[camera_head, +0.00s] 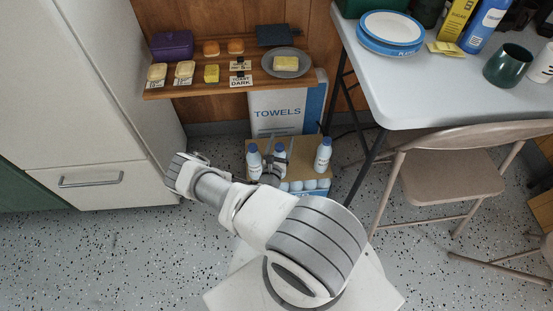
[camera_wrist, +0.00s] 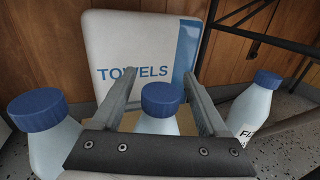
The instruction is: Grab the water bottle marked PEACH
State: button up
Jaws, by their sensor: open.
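Three pale bottles with blue caps stand upright on a cardboard pack: a left bottle (camera_head: 254,163), a middle bottle (camera_head: 280,156) and a right bottle (camera_head: 323,155). My gripper (camera_head: 270,158) is low over the pack near the left and middle bottles. In the wrist view my open gripper (camera_wrist: 162,64) has its fingers on either side of the middle bottle (camera_wrist: 160,124), whose lower part is hidden by the gripper body. The left bottle (camera_wrist: 48,140) and right bottle (camera_wrist: 254,108) stand outside the fingers. The right one's label starts with "FI". I cannot read PEACH on any bottle.
A TOWELS box (camera_head: 280,108) stands behind the bottles. Above it a wooden shelf (camera_head: 215,88) holds food and a plate. A white table (camera_head: 440,95) and folding chair (camera_head: 450,180) stand at right, a white cabinet (camera_head: 85,90) at left. Speckled floor is open in front.

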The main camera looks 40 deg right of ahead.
jog(key=shift+w+d, duration=0.15)
jog(key=shift+d, duration=0.05)
jog(key=shift+c, duration=0.4)
grip_shut()
dwell(1.0)
